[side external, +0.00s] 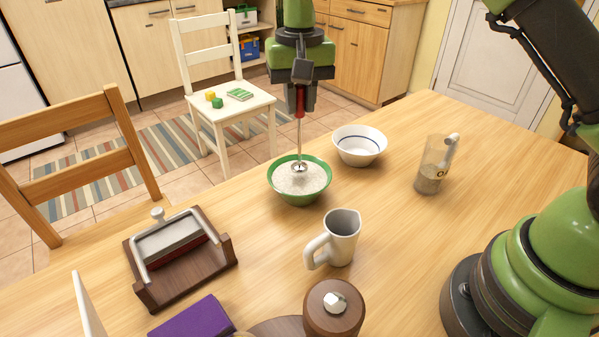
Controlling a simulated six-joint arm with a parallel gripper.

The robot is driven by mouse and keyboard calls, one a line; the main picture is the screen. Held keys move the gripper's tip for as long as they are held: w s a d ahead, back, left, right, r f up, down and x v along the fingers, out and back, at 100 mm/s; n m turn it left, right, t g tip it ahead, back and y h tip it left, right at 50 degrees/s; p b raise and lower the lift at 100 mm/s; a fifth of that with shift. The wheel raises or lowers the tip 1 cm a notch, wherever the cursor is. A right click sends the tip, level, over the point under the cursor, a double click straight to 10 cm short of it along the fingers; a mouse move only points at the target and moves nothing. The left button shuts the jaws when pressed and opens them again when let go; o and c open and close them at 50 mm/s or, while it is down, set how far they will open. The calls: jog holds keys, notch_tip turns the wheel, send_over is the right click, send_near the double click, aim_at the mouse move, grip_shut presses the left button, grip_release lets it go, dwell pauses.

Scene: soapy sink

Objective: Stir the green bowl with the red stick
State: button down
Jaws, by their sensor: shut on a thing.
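The green bowl (284,190) stands upright on the wooden table and is filled with a pale, grainy substance. My gripper (300,92) is above the bowl, pointing down, and is shut on the red handle of a stick (300,104). A thin metal shaft runs down from the red handle, roughly upright. Its metal end is at the surface of the bowl's contents, near the middle; whether part of it is sunk in cannot be told.
A white bowl (360,146) with a blue line stands just right of the green bowl. A white pitcher (341,238) is in front. A clear cup (431,170) stands to the right. A wooden holder (176,262), a wooden canister (334,312) and a purple item (193,319) are nearer.

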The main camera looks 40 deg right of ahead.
jog(key=shift+r, duration=0.1)
dwell(0.4)
jog(key=shift+r, duration=1.65)
